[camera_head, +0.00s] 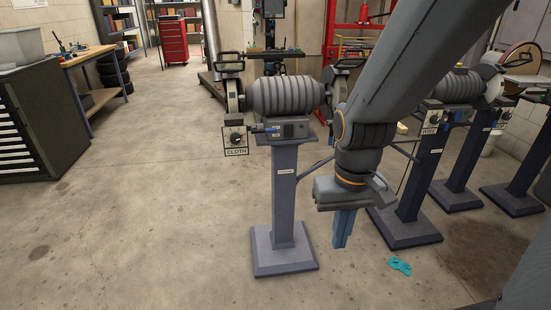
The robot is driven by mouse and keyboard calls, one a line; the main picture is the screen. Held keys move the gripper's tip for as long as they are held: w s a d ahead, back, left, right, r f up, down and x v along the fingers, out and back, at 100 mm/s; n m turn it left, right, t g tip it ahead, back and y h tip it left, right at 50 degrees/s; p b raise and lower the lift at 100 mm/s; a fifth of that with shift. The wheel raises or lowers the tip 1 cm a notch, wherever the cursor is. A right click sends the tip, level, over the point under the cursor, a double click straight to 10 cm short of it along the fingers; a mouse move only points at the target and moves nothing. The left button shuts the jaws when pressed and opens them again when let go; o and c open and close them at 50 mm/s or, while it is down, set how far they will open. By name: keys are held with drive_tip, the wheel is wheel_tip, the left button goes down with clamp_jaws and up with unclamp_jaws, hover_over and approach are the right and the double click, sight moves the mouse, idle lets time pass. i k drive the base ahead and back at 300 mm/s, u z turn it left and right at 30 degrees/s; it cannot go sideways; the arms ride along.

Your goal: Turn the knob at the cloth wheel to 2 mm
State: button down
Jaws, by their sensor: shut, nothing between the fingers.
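The bench grinder (285,96) stands on a blue-grey pedestal (284,195) near the middle of the head view. A small white plate lettered CLOTH (236,152) hangs under its left wheel (232,97). A dark round knob (235,138) sits on that plate; its pointer and scale are too small to read. My gripper (343,228) points down to the right of the pedestal, clear of the knob and lower than it. Its blue fingers are together and hold nothing. My arm hides part of the grinder's right side.
A second grinder (462,85) with a WIRE plate (430,131) stands at right on its own pedestal. Teal cloth or gloves (400,266) lie on the floor. A dark drawer cabinet (40,120) and workbench (85,62) are at left. The floor left of the pedestal is clear.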

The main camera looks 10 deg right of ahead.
sight(235, 139)
drive_tip(key=z, duration=2.6)
drive_tip(key=k, duration=0.7)
drive_tip(key=u, duration=2.1)
